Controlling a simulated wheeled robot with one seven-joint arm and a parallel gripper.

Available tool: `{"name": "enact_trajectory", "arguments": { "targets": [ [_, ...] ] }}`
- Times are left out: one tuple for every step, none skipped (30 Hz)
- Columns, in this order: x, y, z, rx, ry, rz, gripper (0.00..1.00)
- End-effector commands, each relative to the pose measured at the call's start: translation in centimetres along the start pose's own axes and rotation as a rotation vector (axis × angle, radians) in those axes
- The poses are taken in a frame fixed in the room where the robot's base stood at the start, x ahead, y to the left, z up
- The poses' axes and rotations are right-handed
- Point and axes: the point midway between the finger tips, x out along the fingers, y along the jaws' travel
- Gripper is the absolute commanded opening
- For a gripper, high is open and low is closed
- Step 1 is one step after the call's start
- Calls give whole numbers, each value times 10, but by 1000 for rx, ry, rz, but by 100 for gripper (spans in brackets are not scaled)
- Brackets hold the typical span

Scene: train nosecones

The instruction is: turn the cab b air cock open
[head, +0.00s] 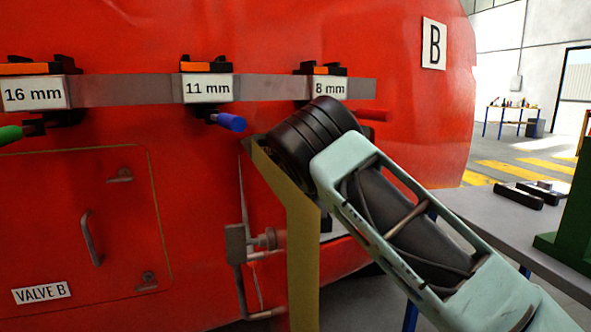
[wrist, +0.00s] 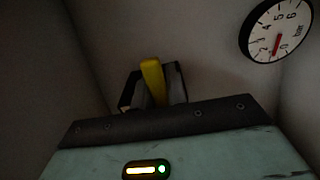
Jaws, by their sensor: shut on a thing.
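The yellow handle of the air cock (wrist: 152,72) shows in the middle of the wrist view, tilted slightly to the left at its top. My gripper (wrist: 155,92) has its dark fingers on both sides of the handle and is shut on it. The cock's body is hidden behind my gripper. A round white pressure gauge (wrist: 276,30) is on the back wall at upper right, its red needle near 0. In the head view my arm reaches over to the red nosecone (head: 385,65) marked B, and it hides my gripper and the cock.
An open yellow-edged door (head: 304,260) stands just below my wrist. A closed VALVE B hatch (head: 60,200) is at left. A grey table (head: 480,212) is at right.

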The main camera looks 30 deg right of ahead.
Motion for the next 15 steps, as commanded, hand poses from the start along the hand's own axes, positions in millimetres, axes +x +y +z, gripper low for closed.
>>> {"name": "enact_trajectory", "arguments": {
  "targets": [
    [-1, 0, -5, -15, 3, 0, 0],
    [-1, 1, -6, -22, 2, 0, 0],
    [-2, 1, -7, -30, 2, 0, 0],
    [-2, 1, -8, -35, 2, 0, 0],
    [-2, 2, -9, -39, 2, 0, 0],
    [-3, 2, -10, -43, 2, -1, 0],
    [-3, 2, -10, -46, 1, -1, 0],
    [-3, 2, -11, -48, 1, -1, 0],
    [-3, 2, -11, -50, 1, -1, 0],
    [-3, 2, -11, -50, 1, -1, 0],
    [-3, 2, -11, -51, 1, -1, 0],
    [-3, 2, -11, -51, 1, -1, 0],
    [-3, 2, -11, -52, 1, -1, 0],
    [-3, 2, -11, -52, 1, -1, 0],
    [-3, 2, -11, -52, 1, -1, 0]
  ]
}}
